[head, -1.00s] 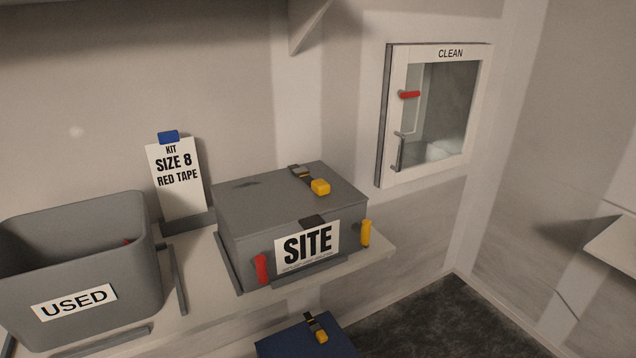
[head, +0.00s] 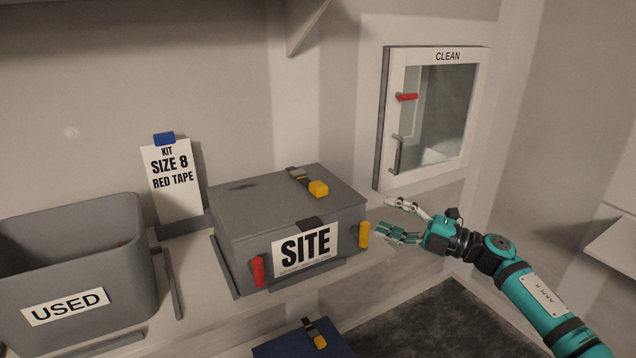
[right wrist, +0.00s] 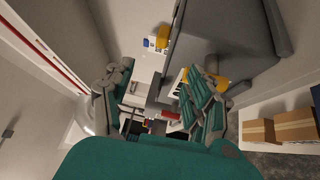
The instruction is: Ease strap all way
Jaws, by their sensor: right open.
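A dark strap (head: 300,175) with a yellow tab (head: 318,188) lies across the lid of the grey SITE box (head: 350,235) on the bench. A dark clip sits at the lid's front edge, above the SITE label (head: 306,246). A red peg (head: 258,272) and a yellow peg (head: 364,235) stand at the box's front. My right gripper (head: 391,217) is open and empty, just right of the box near the yellow peg. In the right wrist view its fingers (right wrist: 160,98) are spread, with a yellow piece (right wrist: 208,82) partly behind one finger; I cannot tell which piece. My left gripper is out of view.
A grey USED bin (head: 120,290) stands left on the bench. A SIZE 8 RED TAPE card (head: 172,182) stands behind. A blue box (head: 280,345) sits low in front.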

